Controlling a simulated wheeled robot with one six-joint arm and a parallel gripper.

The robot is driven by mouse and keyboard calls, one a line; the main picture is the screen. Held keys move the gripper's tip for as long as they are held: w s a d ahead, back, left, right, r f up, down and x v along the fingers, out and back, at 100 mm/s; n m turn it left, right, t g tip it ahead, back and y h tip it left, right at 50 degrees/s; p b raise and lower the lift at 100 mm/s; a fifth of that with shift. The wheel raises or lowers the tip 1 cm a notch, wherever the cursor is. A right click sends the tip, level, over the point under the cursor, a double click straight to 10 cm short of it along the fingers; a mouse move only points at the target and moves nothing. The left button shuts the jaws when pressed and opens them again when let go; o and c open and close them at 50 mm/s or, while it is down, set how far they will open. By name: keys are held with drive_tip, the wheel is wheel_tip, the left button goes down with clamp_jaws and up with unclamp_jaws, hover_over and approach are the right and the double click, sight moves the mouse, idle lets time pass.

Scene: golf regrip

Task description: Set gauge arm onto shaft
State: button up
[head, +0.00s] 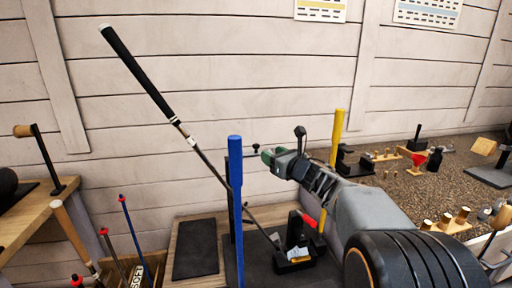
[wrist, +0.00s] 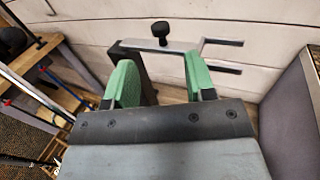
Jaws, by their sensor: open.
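The golf club shaft (head: 208,164) slants from a black grip (head: 138,72) at upper left down to the bench, passing close to a blue post. The gauge arm is a grey bar with a forked end (wrist: 208,45) and a black knob (wrist: 160,31); the knob also shows in the head view (head: 255,147). The bar joins a dark upright (wrist: 130,52), and its fork prongs point right, with no shaft seen between them. My gripper (head: 272,157) has green pads. In the wrist view my gripper (wrist: 163,88) is open, its fingers spread in front of the bar, apparently holding nothing.
A blue post (head: 236,205) and a yellow post (head: 338,137) stand near my arm. A black clamp with a red handle (head: 295,245) sits low on the bench. A brown counter (head: 385,185) with small parts is at right. A wooden table (head: 40,210) is at left.

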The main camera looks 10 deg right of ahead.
sight(258, 147)
drive_tip(key=p+x, duration=0.1)
drive_tip(key=x, duration=0.8)
drive_tip(key=shift+w+a, duration=0.1)
drive_tip(key=shift+w, duration=0.2)
clamp_jaws()
